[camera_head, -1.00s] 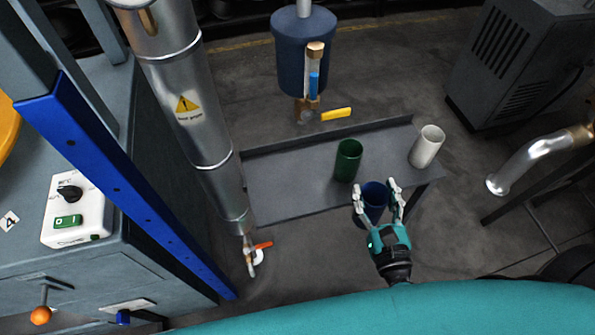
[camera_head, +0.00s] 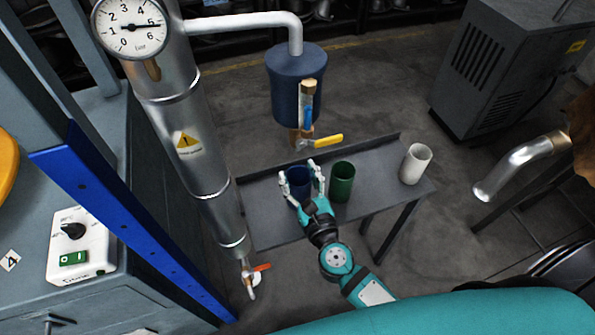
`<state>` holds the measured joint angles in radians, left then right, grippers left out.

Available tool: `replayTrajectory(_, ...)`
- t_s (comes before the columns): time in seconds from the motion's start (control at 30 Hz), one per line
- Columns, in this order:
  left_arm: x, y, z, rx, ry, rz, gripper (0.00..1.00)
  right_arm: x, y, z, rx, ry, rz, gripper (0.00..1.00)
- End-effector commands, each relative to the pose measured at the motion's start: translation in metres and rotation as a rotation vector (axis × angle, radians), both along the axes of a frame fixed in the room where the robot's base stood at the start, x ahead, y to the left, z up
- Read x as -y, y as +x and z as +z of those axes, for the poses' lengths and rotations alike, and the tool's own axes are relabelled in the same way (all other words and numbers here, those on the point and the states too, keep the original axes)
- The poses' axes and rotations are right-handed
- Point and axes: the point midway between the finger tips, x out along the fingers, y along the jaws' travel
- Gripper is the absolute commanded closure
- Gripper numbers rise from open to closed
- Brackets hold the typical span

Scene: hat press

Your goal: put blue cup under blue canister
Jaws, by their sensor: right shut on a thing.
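The blue cup (camera_head: 299,176) is between the fingers of my right gripper (camera_head: 303,180), which is shut on it. The cup is over the left part of the grey shelf, left of the green cup; I cannot tell whether it touches the shelf. The blue canister (camera_head: 297,92) hangs above and behind the shelf, with a brass outlet, a blue sight tube and a yellow valve handle (camera_head: 326,141) below it. The cup appears below and in front of the canister's outlet. My left gripper is not in view.
The green cup (camera_head: 342,182) stands close to the right of the blue cup. A white cup (camera_head: 415,164) stands at the right end of the grey shelf (camera_head: 262,205). A steel pipe (camera_head: 208,165) with a red-handled valve (camera_head: 256,268) runs down on the left. A grey cabinet stands back right.

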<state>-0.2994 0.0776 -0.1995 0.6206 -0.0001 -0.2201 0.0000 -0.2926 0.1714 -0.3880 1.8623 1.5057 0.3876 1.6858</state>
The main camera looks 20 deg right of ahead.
Motion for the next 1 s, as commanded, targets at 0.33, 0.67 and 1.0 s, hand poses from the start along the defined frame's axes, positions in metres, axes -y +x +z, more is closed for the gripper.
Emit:
replayTrajectory(0.33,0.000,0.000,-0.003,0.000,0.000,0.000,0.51,0.008,0.033,-0.016,-0.003,-0.004,0.002,0.99)
replayTrajectory(0.67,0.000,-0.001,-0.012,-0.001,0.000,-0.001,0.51,0.007,0.032,-0.039,0.000,0.000,0.000,0.99)
replayTrajectory(1.0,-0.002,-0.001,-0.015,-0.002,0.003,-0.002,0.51,0.007,0.031,-0.041,-0.001,0.000,0.000,0.38)
